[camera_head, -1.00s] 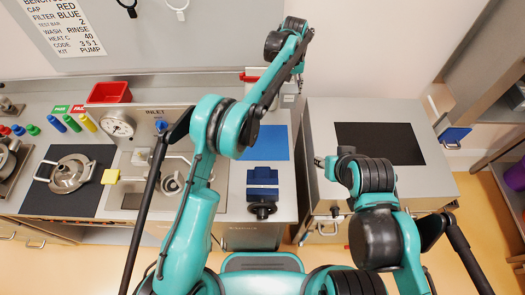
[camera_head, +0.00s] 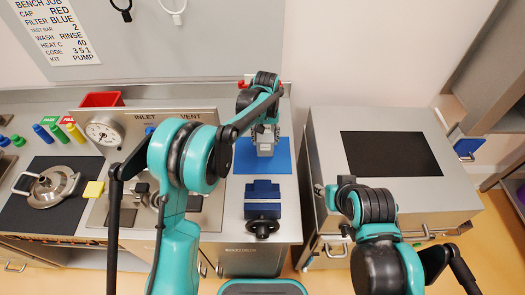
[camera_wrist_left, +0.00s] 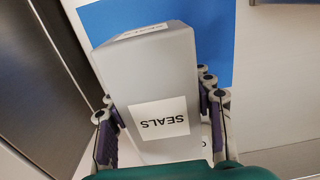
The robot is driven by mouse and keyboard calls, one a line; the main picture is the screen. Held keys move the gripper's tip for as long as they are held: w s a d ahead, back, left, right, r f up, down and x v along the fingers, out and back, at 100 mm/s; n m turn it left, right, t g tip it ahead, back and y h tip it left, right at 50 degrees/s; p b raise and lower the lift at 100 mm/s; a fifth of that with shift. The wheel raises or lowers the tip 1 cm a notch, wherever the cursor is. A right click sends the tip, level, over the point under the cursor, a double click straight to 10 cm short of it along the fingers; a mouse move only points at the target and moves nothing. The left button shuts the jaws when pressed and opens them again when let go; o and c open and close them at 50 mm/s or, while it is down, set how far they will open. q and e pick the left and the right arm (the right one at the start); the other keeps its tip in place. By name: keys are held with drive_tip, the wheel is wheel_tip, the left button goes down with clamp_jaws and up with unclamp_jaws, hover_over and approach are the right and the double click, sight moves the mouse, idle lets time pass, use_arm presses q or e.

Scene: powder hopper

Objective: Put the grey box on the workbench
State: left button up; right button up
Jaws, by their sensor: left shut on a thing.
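The grey box (camera_head: 264,147) is in my left gripper (camera_head: 264,130), over the blue mat (camera_head: 243,158) on the right part of the workbench (camera_head: 228,205). The left wrist view shows the grey box (camera_wrist_left: 155,80) with a white SEALS label, and the left gripper's fingers (camera_wrist_left: 162,125) shut on its two sides. The blue mat (camera_wrist_left: 205,25) shows beyond the box. I cannot tell whether the box touches the mat. My right arm is folded at the lower right; its gripper (camera_head: 325,190) is small and its jaws are unclear.
A dark blue vice-like block (camera_head: 262,197) stands in front of the mat. The inlet panel (camera_head: 150,118), a red bin (camera_head: 102,99) and a steel pot (camera_head: 52,186) on a black mat lie to the left. A steel cabinet (camera_head: 325,150) with a bare black mat (camera_head: 390,153) stands to the right.

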use_arm(q)
drive_tip(key=shift+s+a+f, duration=0.4)
drive_tip(key=shift+a+f, duration=0.05)
drive_tip(key=shift+a, duration=0.05)
drive_tip(key=shift+f+b, duration=0.7)
drive_tip(key=shift+f, duration=1.3)
drive_tip(key=shift+f, duration=0.1)
drive_tip(key=o, duration=1.4)
